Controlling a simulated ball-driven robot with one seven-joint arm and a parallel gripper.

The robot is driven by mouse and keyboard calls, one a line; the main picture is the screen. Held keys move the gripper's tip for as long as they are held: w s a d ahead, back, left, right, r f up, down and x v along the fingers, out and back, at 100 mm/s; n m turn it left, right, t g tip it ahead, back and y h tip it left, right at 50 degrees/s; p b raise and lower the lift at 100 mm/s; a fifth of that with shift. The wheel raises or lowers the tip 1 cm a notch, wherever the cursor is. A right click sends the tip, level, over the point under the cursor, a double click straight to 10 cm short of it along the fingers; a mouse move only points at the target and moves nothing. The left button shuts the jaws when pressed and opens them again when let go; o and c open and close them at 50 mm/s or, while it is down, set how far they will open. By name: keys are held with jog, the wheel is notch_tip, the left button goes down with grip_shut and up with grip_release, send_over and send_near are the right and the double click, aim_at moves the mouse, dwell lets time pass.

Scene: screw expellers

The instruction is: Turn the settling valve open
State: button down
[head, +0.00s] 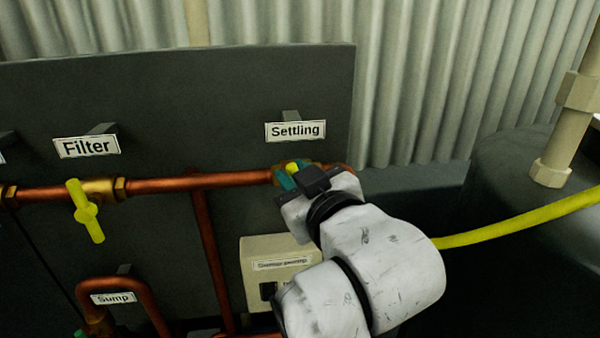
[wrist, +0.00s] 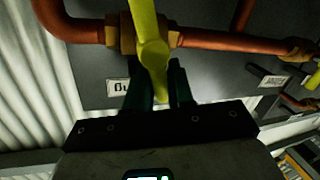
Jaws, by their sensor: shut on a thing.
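The settling valve sits on the copper pipe under the "Settling" label (head: 295,131). In the head view my gripper (head: 288,180) covers most of it, and only a bit of its yellow handle (head: 293,167) shows. In the wrist view the yellow handle (wrist: 150,50) lies across the pipe, close to a right angle with it, over a brass body (wrist: 120,35). My gripper (wrist: 160,92) is shut on the near end of this handle, with one dark green finger on each side.
The Filter valve (head: 86,211), with a yellow handle across the pipe, is to the left. A beige sump pump box (head: 262,247) is below my gripper. A yellow hose (head: 520,224) runs to the right, beside a dark tank (head: 500,165). Copper pipes (head: 205,250) cross the dark panel.

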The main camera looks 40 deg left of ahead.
jog(key=n, duration=0.3)
jog(key=shift+s+a+f+h, duration=0.25)
jog(key=shift+s+a+h, duration=0.05)
jog(key=shift+s+h, duration=0.1)
jog(key=shift+s+a+f+n+t+h+p, duration=0.15)
jog(key=shift+f+n+t+h, duration=0.3)
jog(key=shift+n, duration=0.95)
jog(key=shift+s+a+f+n+t+h+p, duration=0.25)
jog(key=shift+f+n+h, duration=0.3)
jog(key=shift+n, duration=0.85)
jog(key=shift+s+a+f+n+t+h+p, duration=0.1)
jog(key=shift+f+n+t+h, duration=0.35)
jog(key=shift+n, duration=0.95)
jog(key=c, duration=1.1)
grip_release()
jog(key=shift+d, duration=0.1)
jog(key=b+v, duration=0.1)
jog(key=v, duration=0.9)
jog(key=shift+s+d+r, duration=0.1)
jog(key=shift+s+d, duration=0.1)
jog(key=shift+s, duration=0.1)
